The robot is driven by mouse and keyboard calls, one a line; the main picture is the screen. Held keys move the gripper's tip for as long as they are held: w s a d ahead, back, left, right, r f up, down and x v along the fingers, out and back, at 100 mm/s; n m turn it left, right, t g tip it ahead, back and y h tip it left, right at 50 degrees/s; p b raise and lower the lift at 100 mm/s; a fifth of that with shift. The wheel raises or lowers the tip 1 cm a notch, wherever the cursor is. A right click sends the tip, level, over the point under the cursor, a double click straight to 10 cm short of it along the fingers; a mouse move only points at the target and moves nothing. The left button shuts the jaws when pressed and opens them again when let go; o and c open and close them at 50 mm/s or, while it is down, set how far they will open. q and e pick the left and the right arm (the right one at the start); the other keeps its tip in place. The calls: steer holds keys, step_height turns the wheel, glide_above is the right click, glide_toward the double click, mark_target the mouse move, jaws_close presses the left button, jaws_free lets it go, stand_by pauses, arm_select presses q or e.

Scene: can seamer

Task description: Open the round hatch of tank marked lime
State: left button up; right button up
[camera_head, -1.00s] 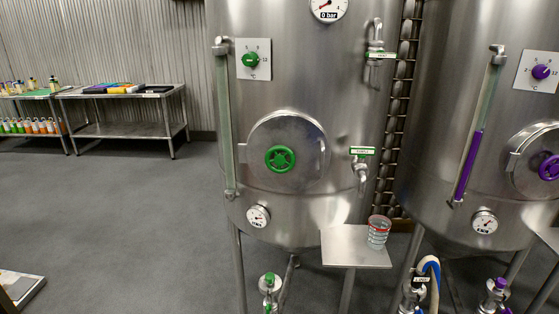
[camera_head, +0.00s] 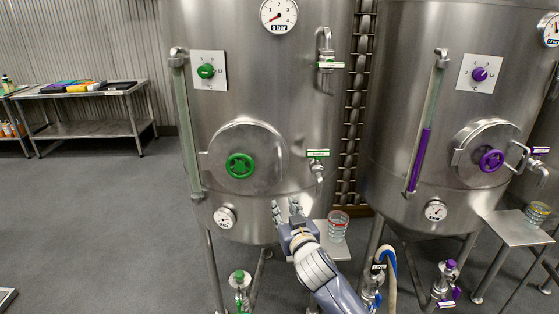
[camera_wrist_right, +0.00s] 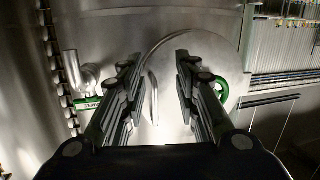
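The tank with green fittings (camera_head: 300,110) stands at the centre of the head view; I cannot read a lime mark on it. Its round steel hatch (camera_head: 240,135) looks shut, with a green handwheel (camera_head: 240,166) in the middle. My right gripper (camera_head: 286,206) is in front of the tank, below and right of the hatch. In the right wrist view, its fingers (camera_wrist_right: 158,62) are open and empty. Between them show the hatch (camera_wrist_right: 165,45) and a pale bar-shaped handle (camera_wrist_right: 154,100). The right finger partly hides the handwheel (camera_wrist_right: 222,92). My left gripper is out of view.
A sample valve (camera_head: 318,170) sticks out right of the hatch. A small shelf (camera_head: 335,245) with a clear cup (camera_head: 338,222) is close to my right gripper. A tank with purple fittings (camera_head: 450,110) stands to the right.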

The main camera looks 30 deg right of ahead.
steer(key=t, duration=0.1)
glide_toward(280, 167)
steer(key=shift+m+h, duration=0.4)
steer(key=shift+m, duration=0.1)
steer(key=p+x, duration=0.3)
steer(key=x, duration=0.7)
steer(key=shift+w+f, duration=0.1)
steer(key=shift+w, duration=0.2)
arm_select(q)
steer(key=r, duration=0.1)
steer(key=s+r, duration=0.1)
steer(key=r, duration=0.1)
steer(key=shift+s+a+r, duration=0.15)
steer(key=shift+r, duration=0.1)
arm_select(e)
steer(key=shift+c, duration=0.5)
jaws_close()
